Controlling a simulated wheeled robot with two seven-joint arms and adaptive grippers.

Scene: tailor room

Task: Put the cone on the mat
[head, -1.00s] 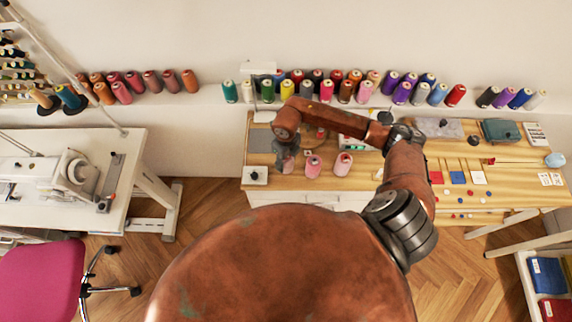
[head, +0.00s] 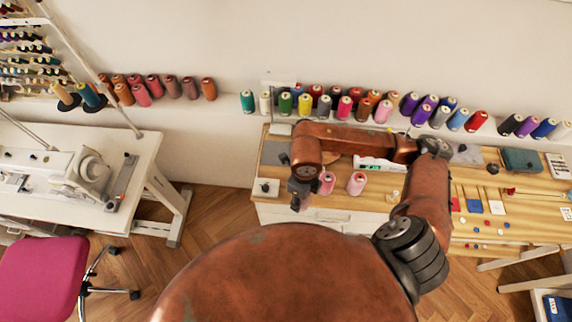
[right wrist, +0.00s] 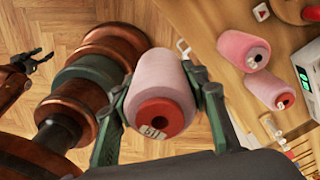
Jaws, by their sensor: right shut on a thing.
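My right gripper (right wrist: 166,92) is shut on a pink cone (right wrist: 160,72), with one finger on each side of it; its red core faces the wrist camera. In the head view this gripper (head: 299,199) hangs off the table's front left corner; the held cone is hard to make out there. A grey mat (head: 274,153) lies at the table's left end, behind the gripper and partly hidden by my right arm. My left gripper (right wrist: 42,63) shows at the left edge of the right wrist view, its fingers apart and empty. It is outside the head view.
Two other pink cones (head: 327,183) (head: 357,183) stand on the table (head: 385,205) just right of my gripper. A white device (head: 368,163) lies behind the cones. Many thread cones line the back shelf.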

